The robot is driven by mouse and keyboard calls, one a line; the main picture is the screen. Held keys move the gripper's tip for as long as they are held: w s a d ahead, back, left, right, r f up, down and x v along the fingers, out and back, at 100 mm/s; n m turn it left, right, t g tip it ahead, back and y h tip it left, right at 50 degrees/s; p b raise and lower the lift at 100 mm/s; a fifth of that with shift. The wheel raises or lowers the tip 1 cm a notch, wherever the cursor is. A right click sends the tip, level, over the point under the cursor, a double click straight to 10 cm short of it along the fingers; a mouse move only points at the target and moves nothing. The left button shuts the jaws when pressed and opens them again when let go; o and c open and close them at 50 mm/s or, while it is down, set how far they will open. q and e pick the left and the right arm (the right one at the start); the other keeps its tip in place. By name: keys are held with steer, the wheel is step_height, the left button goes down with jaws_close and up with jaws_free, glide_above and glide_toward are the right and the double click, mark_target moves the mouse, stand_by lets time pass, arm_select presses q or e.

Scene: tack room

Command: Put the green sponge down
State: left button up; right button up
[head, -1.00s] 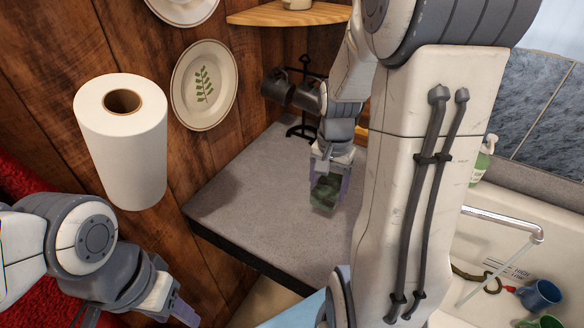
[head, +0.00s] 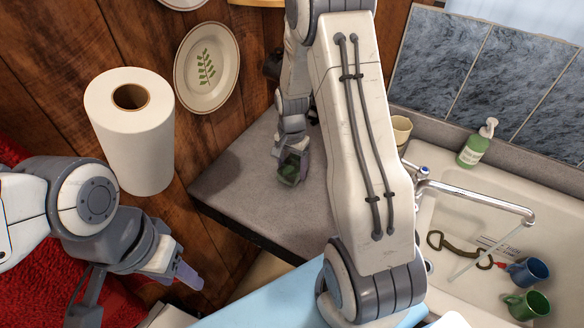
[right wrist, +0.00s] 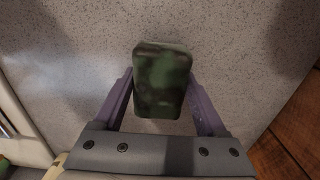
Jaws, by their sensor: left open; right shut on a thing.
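The green sponge (head: 288,173) is a dark, mottled green block over the grey countertop (head: 232,192). My right gripper (head: 291,170) is shut on it and points down. In the right wrist view the sponge (right wrist: 162,80) sits between the two purple fingers of that gripper (right wrist: 160,84), with speckled counter behind it. I cannot tell whether the sponge touches the counter. My left gripper (head: 188,274) is open and empty at the lower left, away from the counter.
A paper towel roll (head: 135,140) and a leaf-pattern plate (head: 206,68) are at the wooden wall. The sink (head: 460,220), right of my right arm, holds a blue mug (head: 529,271) and a green mug (head: 527,304). A soap bottle (head: 474,147) stands behind. Counter left of the sponge is clear.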

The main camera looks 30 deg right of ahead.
steer(key=shift+f, duration=0.75)
steer(key=shift+f, duration=0.2)
steer(key=o, duration=0.9)
